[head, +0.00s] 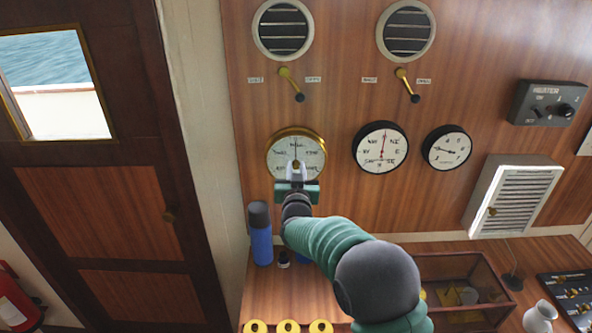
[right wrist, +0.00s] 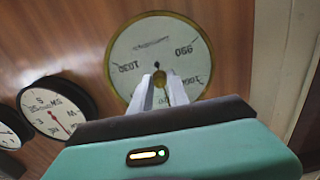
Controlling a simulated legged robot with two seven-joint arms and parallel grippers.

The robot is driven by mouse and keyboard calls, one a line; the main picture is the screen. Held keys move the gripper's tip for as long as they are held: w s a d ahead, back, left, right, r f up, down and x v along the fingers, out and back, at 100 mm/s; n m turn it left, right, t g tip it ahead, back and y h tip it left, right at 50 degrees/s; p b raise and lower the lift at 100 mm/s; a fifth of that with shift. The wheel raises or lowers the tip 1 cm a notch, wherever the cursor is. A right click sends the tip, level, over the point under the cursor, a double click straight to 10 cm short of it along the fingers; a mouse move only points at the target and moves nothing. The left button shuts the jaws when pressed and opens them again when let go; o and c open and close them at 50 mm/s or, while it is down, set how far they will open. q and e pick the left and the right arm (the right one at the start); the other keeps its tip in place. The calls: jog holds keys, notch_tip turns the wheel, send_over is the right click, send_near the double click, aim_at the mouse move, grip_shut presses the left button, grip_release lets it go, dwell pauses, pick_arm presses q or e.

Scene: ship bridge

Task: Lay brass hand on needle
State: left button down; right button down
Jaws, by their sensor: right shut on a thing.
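The brass-rimmed barometer (head: 317,143) hangs on the wood wall, with a white dial and printed figures. Its dark needle (head: 295,149) points about straight up in the head view. My right gripper (head: 296,172) is in front of the dial's centre. In the right wrist view its two pale fingers (right wrist: 157,88) are shut on the small brass hand's knob (right wrist: 160,76) at the centre of the dial. The fingers hide most of the brass hand, so I cannot tell whether it lies over the needle. My left gripper is out of view.
A compass-like dial (head: 381,148) and a clock (head: 447,148) hang to the right. Two brass levers (head: 290,82) (head: 406,84) sit above, under round vents. A blue bottle (head: 260,240) and a glass-sided case (head: 460,270) stand on the counter below.

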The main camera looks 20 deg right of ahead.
jog(key=shift+a+f+n, duration=0.1)
jog(key=shift+f+n, duration=0.2)
jog(key=shift+f, duration=0.05)
jog(key=c, duration=1.5)
grip_release()
jog(key=shift+o, duration=1.1)
jog(key=shift+w, duration=0.1)
jog(key=shift+r, duration=0.15)
jog(key=b+v, duration=0.4)
jog(key=v, duration=1.2)
jog(key=shift+s, duration=0.35)
jog(key=shift+w, duration=0.1)
